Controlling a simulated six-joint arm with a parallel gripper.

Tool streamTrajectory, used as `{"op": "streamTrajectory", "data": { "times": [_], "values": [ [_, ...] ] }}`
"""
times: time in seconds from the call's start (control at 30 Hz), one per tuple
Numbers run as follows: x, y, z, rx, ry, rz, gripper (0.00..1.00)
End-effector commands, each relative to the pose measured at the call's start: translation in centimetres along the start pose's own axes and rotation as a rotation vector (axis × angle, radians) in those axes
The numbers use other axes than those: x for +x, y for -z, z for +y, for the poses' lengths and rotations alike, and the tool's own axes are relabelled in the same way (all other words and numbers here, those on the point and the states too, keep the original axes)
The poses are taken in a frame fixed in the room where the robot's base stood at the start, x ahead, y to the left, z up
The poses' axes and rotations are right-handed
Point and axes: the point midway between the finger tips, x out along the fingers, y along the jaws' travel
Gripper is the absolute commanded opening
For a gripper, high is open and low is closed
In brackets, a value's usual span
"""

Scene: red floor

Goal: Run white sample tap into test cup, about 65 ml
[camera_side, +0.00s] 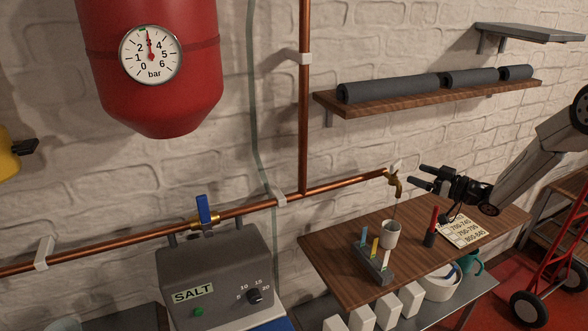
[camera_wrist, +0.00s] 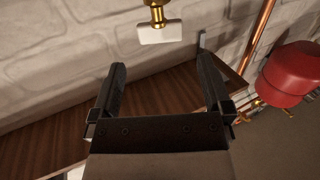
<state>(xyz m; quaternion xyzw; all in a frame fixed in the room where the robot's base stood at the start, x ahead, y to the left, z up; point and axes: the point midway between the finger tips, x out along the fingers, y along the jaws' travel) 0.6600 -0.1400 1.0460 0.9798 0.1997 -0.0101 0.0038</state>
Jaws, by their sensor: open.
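The brass sample tap (camera_side: 396,186) with a white handle (camera_side: 396,167) sits at the end of the copper pipe in the side view. The white handle (camera_wrist: 160,33) also shows at the top of the wrist view, beyond my fingertips and centred between them. The pale test cup (camera_side: 391,235) stands upright on the wooden shelf below the spout. A thin line runs from spout to cup; I cannot tell surely whether it is water. The cup's fill level is hidden. My gripper (camera_side: 422,177) is open and empty, right of the tap and apart from it; its fingers (camera_wrist: 162,70) fill the wrist view's middle.
On the wooden shelf (camera_side: 335,258), a rack (camera_side: 371,265) with coloured strips stands left of the cup. A dark holder with a red item (camera_side: 432,228) and a number card (camera_side: 462,232) are to its right. A blue-handled valve (camera_side: 203,210) is further left on the pipe.

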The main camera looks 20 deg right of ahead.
Motion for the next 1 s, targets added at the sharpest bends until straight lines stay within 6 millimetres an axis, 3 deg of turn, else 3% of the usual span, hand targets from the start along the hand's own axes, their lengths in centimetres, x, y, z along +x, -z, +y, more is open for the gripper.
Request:
{"op": "streamTrajectory", "data": {
  "times": [0.47,1.0],
  "values": [
    [0.5,-0.1,0.1,0.003,0.021,0.022,1.0],
    [6.3,0.1,-0.1,0.003,0.02,0.022,1.0]
  ]
}}
